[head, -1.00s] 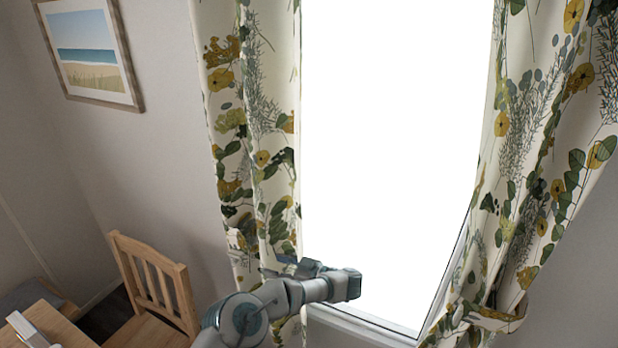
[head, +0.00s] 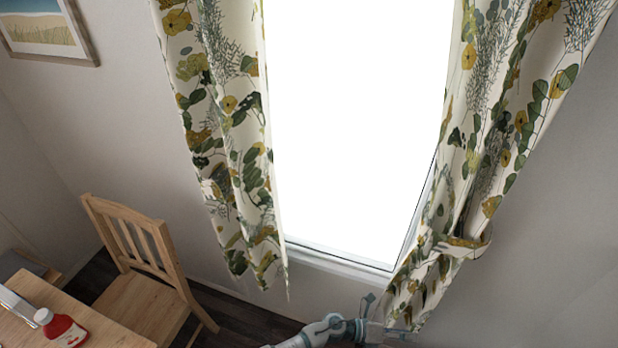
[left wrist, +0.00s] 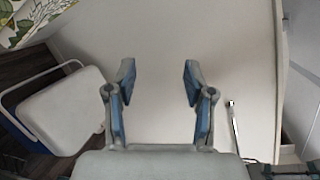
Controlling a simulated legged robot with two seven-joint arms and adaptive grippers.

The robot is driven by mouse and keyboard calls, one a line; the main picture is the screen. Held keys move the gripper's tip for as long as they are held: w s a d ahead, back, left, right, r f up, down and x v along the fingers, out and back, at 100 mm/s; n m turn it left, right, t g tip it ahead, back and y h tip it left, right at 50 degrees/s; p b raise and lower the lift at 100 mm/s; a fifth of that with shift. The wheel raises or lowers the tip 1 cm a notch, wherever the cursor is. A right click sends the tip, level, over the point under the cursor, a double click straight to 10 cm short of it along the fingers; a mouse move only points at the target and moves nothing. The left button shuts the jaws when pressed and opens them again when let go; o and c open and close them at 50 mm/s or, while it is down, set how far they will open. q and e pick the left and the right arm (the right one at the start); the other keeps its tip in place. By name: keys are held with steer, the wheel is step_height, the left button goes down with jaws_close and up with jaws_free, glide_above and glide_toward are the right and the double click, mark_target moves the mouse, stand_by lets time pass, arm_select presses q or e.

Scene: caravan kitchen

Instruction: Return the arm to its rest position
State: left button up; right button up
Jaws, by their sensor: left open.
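My left arm comes in at the bottom of the head view, with my left gripper (head: 386,322) low in front of the right curtain's lower end. In the left wrist view the left gripper (left wrist: 160,75) has its two blue-padded fingers spread wide apart. Nothing is between the fingers; a plain pale surface lies beyond them. My right arm and gripper do not show in either view.
A wooden chair (head: 140,262) stands left, beside a table (head: 100,330) bearing a red bottle with a white cap (head: 62,328). Floral curtains (head: 222,130) flank a bright window (head: 355,120).

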arm_select(q)
steer(key=w+a+f+n+t+y, duration=0.3)
steer(key=w+a+f+n+t, duration=0.25)
steer(key=a+n, duration=0.4)
steer(key=w+a+f+n+t+y, duration=0.2)
steer(key=w+a+f+n+t, duration=0.35)
steer(key=n, duration=0.65)
steer(key=s+a+f+n+y, duration=0.4)
steer(key=a+f+n, duration=0.1)
steer(key=a+f, duration=0.25)
steer(key=s+a+f+n+y, duration=0.35)
steer(key=a+f, duration=0.25)
steer(key=a, duration=0.2)
steer(key=s+a+f+n+g+y, duration=0.1)
steer(key=s+a+f+n+g, duration=0.3)
steer(key=s+a, duration=0.5)
steer(key=s+a+f+n+g+y, duration=0.2)
steer(key=s+a+f+n+g, duration=0.2)
steer(key=s, duration=1.3)
steer(key=a+f+n, duration=0.2)
steer(key=a+f, duration=0.2)
steer(key=a, duration=0.1)
steer(key=shift+f, duration=0.2)
